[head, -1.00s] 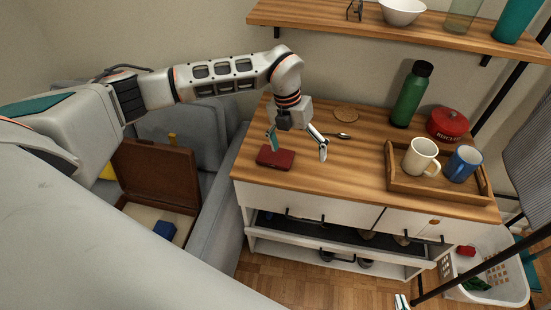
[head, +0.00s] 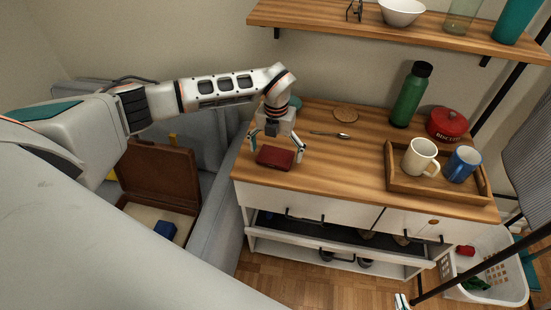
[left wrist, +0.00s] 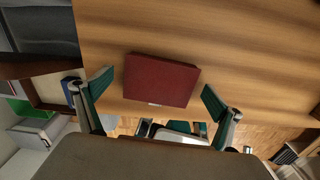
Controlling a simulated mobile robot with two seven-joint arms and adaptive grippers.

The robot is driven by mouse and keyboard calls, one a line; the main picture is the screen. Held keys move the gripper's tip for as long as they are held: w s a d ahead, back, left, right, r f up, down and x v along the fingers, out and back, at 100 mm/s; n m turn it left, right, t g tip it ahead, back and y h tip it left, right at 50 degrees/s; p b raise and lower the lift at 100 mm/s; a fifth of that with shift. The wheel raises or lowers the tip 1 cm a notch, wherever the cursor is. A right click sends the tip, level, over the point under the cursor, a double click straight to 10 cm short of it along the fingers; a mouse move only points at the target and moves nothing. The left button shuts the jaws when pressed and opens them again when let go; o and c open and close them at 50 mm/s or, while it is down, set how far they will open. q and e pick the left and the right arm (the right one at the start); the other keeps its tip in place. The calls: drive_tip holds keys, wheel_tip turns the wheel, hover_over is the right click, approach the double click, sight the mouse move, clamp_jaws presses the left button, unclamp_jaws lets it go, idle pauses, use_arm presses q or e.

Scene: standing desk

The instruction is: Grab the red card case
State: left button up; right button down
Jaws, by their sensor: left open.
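The red card case (head: 275,158) lies flat on the wooden top near its front left edge. In the left wrist view the red card case (left wrist: 162,80) lies between and a little beyond the two green-padded fingertips. My left gripper (head: 276,148) is open and empty, pointing down over the case with one finger on each side. In the left wrist view my left gripper (left wrist: 157,91) shows clear gaps between its fingers and the case. A small white tip at the bottom edge of the head view looks like part of my right gripper (head: 402,301); its jaws are not readable.
On the wooden top are a spoon (head: 330,134), a round coaster (head: 346,114), a green bottle (head: 409,97), a red biscuit tin (head: 447,124) and a tray (head: 440,190) with two mugs. An open brown case (head: 158,176) stands left. A shelf (head: 395,29) overhangs behind.

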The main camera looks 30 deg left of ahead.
use_arm(q)
drive_tip(key=c, duration=1.2)
